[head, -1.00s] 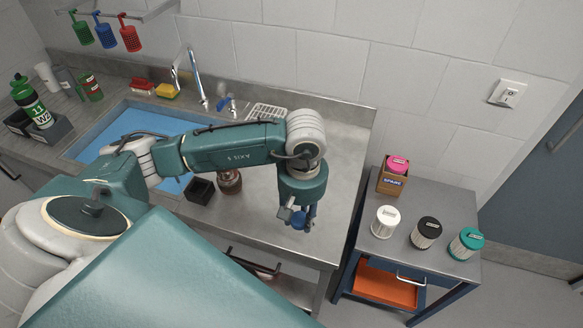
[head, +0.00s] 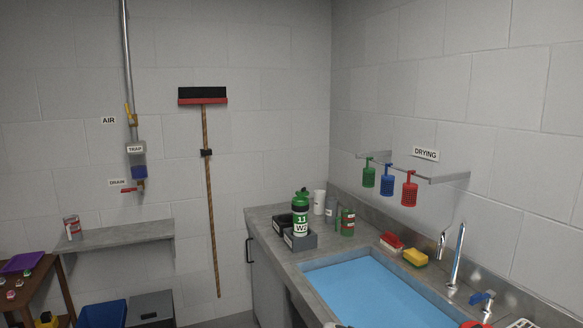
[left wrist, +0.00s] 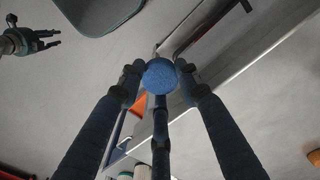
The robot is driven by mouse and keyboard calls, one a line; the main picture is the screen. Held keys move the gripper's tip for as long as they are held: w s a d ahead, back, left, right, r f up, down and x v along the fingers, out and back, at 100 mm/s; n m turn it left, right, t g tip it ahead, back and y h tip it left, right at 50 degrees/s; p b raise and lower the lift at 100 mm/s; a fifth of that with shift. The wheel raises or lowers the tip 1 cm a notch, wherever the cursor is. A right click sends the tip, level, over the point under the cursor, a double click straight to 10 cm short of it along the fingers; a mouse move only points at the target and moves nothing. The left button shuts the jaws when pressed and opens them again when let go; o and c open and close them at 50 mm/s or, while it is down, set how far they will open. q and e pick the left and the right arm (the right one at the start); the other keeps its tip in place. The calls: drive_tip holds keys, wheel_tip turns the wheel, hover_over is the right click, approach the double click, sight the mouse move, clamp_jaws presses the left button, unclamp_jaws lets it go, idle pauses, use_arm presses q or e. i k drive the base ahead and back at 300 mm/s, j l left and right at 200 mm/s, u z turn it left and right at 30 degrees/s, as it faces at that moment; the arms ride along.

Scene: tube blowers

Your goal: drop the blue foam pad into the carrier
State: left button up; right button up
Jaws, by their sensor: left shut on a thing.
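The blue foam pad (left wrist: 160,76) is a round blue piece held at the fingertips of my left gripper (left wrist: 160,88) in the left wrist view. The three dark blue fingers close around its sides, above the floor near the metal bench edge. My left gripper is outside the head view. My right gripper (left wrist: 42,40) shows at the upper left of the left wrist view, its fingers apart with nothing between them. A green and white bottle-like container marked 11 (head: 300,215) stands upright in the head view. I cannot tell whether it is the carrier.
In the head view, the blue-bottomed sink (head: 380,292) lies in the counter at right. Green, blue and red baskets (head: 409,190) hang above it. A grey shelf (head: 115,240) is at left, with a blue bin (head: 103,314) below. The wall between holds a squeegee (head: 205,150).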

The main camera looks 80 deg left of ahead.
sight(299, 231)
drive_tip(key=k+j+u, duration=0.1)
drive_tip(key=j, duration=0.65)
drive_tip(key=k+j, duration=0.15)
drive_tip(key=j, duration=0.6)
drive_tip(key=k+j+u, duration=0.15)
drive_tip(key=j, duration=0.6)
drive_tip(key=k+j+u, duration=0.1)
drive_tip(key=j, duration=0.7)
